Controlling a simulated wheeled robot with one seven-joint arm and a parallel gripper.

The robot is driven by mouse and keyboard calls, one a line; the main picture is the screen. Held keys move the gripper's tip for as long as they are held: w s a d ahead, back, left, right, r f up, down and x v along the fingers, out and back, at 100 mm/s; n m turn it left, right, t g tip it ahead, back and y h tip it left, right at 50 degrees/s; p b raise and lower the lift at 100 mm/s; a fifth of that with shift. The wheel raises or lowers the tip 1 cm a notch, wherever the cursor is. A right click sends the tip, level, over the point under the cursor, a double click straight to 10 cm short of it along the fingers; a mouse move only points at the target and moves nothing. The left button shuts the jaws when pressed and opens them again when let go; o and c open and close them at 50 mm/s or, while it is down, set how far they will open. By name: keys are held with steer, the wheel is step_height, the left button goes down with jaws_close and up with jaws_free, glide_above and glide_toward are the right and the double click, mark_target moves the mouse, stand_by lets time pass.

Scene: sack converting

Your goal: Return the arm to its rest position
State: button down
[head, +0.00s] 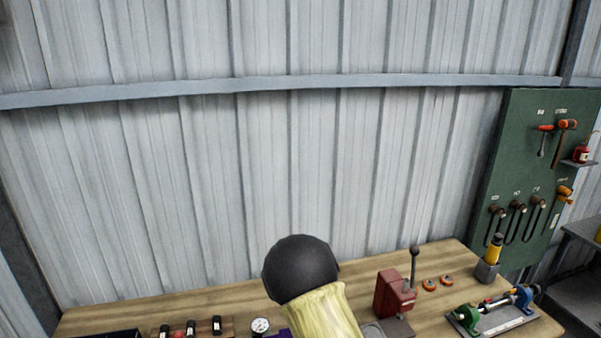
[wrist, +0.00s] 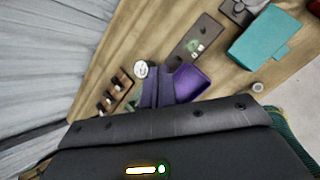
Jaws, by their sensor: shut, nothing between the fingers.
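My gripper (wrist: 168,122) shows in the wrist view as a dark, bolted bar along the bottom, with a lit indicator on the housing below it. It is shut, with nothing held. Its fingertips are hard to make out. It is above the wooden workbench (wrist: 88,88). In the head view my arm, a black rounded joint with a pale yellow sleeve, rises from the bottom middle in front of the bench (head: 225,303). The gripper itself is not seen there.
A red lever press (head: 391,293), a clamp fixture (head: 492,318) and a dial gauge (head: 260,325) stand on the bench. A purple object (wrist: 190,82) and a teal box (wrist: 262,40) show in the wrist view. A metal wall and green tool board (head: 515,160) stand behind.

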steer(key=s+d+m+g+h+b, duration=0.15)
steer(key=s+d+m+b, duration=0.55)
steer(key=s+d+m, duration=0.7)
steer(key=s+f+m+g+b, duration=0.2)
steer(key=s+m+b, duration=0.4)
steer(key=s+m, duration=1.1)
steer(key=shift+a+f+g+y, duration=0.15)
steer(key=shift+g+y, duration=0.2)
steer(key=shift+g, duration=0.2)
